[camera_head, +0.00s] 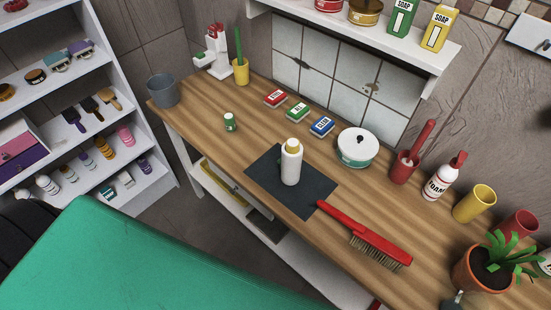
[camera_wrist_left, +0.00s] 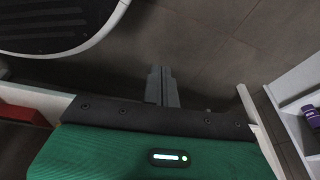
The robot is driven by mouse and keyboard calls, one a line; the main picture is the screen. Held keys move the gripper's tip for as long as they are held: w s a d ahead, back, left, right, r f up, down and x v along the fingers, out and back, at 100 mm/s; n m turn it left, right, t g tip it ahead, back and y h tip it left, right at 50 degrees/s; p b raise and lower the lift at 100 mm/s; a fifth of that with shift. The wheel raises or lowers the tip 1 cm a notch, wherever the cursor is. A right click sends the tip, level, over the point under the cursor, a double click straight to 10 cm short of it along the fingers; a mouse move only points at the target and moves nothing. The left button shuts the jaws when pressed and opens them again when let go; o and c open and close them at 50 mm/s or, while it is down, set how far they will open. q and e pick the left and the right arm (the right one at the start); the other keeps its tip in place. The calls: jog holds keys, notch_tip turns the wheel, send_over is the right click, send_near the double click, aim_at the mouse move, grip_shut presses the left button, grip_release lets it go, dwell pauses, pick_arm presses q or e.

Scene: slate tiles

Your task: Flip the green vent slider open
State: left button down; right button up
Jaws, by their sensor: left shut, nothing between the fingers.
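A small green-topped block with white edges (camera_head: 298,111) lies on the wooden table, between a similar red block (camera_head: 276,98) and a blue one (camera_head: 322,126). It is the likeliest green slider in view, but it is too small to tell its setting. My left gripper (camera_wrist_left: 162,72) shows only in the left wrist view. It is shut and empty, over the dark floor, apart from the table things. My right gripper is in neither view.
On the wooden table (camera_head: 225,105), a white bottle (camera_head: 291,164) stands on a dark mat (camera_head: 317,196). A red brush (camera_head: 365,238), a lidded white pot (camera_head: 357,147) and a small green-labelled jar (camera_head: 230,122) are nearby. A shelf (camera_head: 430,57) overhangs the back.

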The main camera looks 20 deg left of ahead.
pick_arm(q)
jog(key=w+r+t, duration=0.4)
jog(key=w+r, duration=1.3)
jog(key=r, duration=0.1)
jog(key=w+d+r+t+h, duration=0.1)
jog(key=w+r+t, duration=0.1)
jog(key=r, duration=0.9)
jog(key=w+d+r+m+t+h, duration=0.1)
jog(key=w+r, duration=0.4)
jog(key=r, duration=0.7)
jog(key=w+d+r+t+h+p, duration=0.1)
jog(key=w+r+t+h, duration=0.2)
jog(key=r, duration=0.8)
jog(key=shift+w+d+r+m+t, duration=0.3)
jog(key=shift+r+m+t, duration=0.1)
jog(key=shift+t, duration=0.1)
jog(key=shift+w, duration=0.1)
